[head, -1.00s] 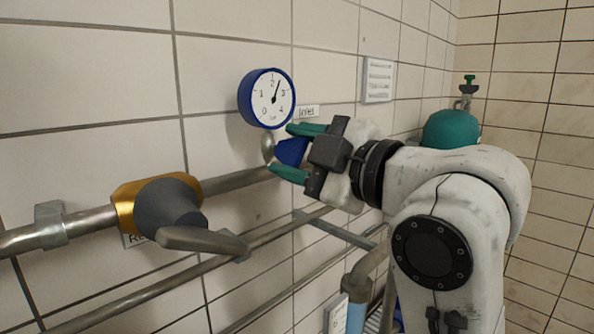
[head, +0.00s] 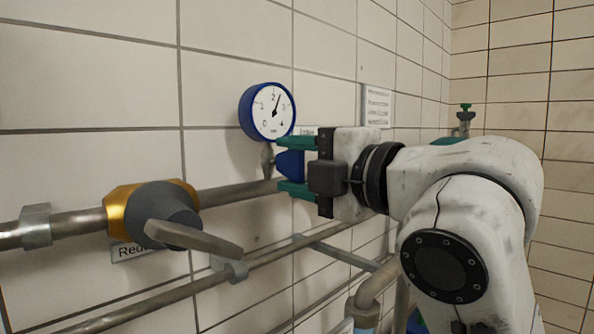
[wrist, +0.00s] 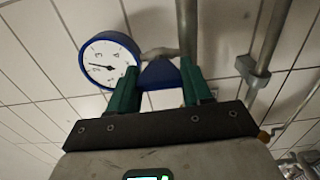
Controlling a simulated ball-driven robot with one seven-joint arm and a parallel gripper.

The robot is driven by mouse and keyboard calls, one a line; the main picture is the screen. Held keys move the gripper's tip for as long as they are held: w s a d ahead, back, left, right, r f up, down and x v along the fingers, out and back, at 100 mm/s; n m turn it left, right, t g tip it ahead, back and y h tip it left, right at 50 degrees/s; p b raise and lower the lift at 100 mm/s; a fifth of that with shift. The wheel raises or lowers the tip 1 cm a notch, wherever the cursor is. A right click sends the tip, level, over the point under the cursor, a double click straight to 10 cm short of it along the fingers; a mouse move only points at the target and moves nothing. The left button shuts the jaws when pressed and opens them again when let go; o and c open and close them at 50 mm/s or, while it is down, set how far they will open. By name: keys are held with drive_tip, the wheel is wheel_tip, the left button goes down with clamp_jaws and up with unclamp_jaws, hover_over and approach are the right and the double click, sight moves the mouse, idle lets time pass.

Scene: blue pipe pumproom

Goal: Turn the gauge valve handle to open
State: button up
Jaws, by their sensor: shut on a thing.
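The gauge valve handle (head: 290,164) is a blue piece on a small metal valve (head: 267,161) under the gauge. My gripper (head: 296,166) has one green finger above the handle and one below it, shut on it. In the wrist view the blue handle (wrist: 160,73) sits between the green fingers of my gripper (wrist: 158,90). The round blue-rimmed gauge (head: 267,112) hangs just above, its needle pointing up near 2. It also shows in the wrist view (wrist: 108,61). The fingers hide part of the handle.
A metal pipe (head: 235,194) runs along the tiled wall below the gauge. A brass valve (head: 122,212) with a grey lever (head: 193,238) stands out at the left. A thinner pipe (head: 130,306) runs lower. A wall sign (head: 377,106) is behind my wrist.

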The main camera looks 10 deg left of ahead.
drive_tip(key=shift+s+a+f, duration=0.1)
drive_tip(key=shift+s+a, duration=0.2)
drive_tip(key=o, duration=0.9)
drive_tip(key=shift+o, duration=0.7)
drive_tip(key=shift+s, duration=0.1)
drive_tip(key=shift+d, duration=0.1)
drive_tip(key=shift+d, duration=0.2)
drive_tip(key=b+v, duration=0.1)
drive_tip(key=v, duration=0.9)
drive_tip(key=shift+s+d, duration=0.15)
